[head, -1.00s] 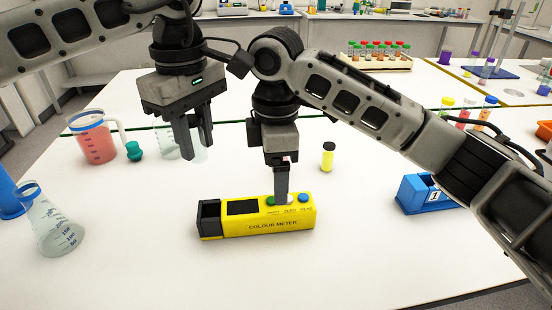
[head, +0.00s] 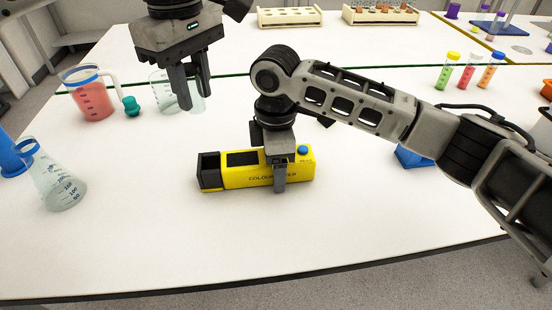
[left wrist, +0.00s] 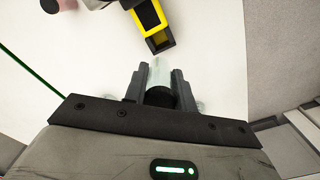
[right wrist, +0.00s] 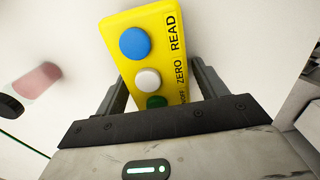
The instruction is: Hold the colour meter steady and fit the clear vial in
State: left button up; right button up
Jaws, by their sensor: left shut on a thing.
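The yellow colour meter (head: 235,179) lies on the white table, its open black end (head: 209,171) to the left. My right gripper (head: 279,180) is low over its button end, with one finger on each side. The right wrist view shows the meter (right wrist: 150,20) running between the fingers; I cannot tell whether they press on it. My left gripper (head: 190,97) is raised behind and left of the meter. In the left wrist view it is shut on a clear vial (left wrist: 158,72) with a black cap; the vial is apart from the meter's black end (left wrist: 160,40).
A jug of red liquid (head: 93,100), a green stopper (head: 130,106) and a clear beaker (head: 165,95) stand at the back left. A conical flask (head: 60,188) is at the left. Capped tubes (head: 467,71) and a blue block (head: 412,158) are at the right. The front table is clear.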

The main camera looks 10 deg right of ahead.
aim_at(199, 111)
jog(key=c, duration=1)
pick_arm(q)
notch_tip(199, 111, down, 6)
jog(key=m, duration=0.4)
jog(key=shift+s+m, duration=0.1)
jog(key=shift+m, duration=0.3)
jog(key=shift+f, duration=2.2)
